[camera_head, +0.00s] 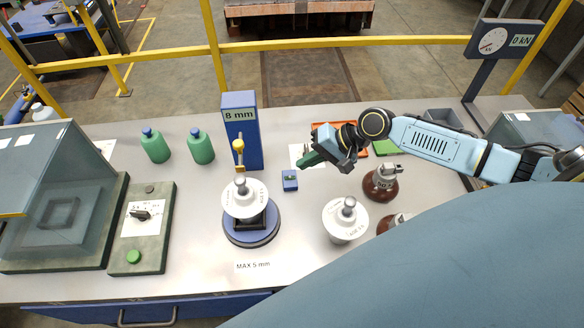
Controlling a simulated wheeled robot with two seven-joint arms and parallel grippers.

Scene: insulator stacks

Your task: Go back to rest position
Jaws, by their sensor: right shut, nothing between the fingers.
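My right gripper (312,158) is at the end of the light blue arm that comes in from the right. It is shut and empty, above the back middle of the table, pointing left. My left gripper is not in view. A white insulator (244,199) sits on the round blue stand below the blue 8 mm gauge post (240,125). Another white insulator (345,219) stands on the table to the right. Brown insulators (381,184) stand below my right arm, one partly hidden by my own body.
Two green bottles (201,147) stand at the back left. A control box (142,225) and a clear-walled case (60,205) fill the left side. A small blue block (289,181) lies near the post. A yellow rail (300,43) and force dial (492,41) stand behind. The front middle is clear.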

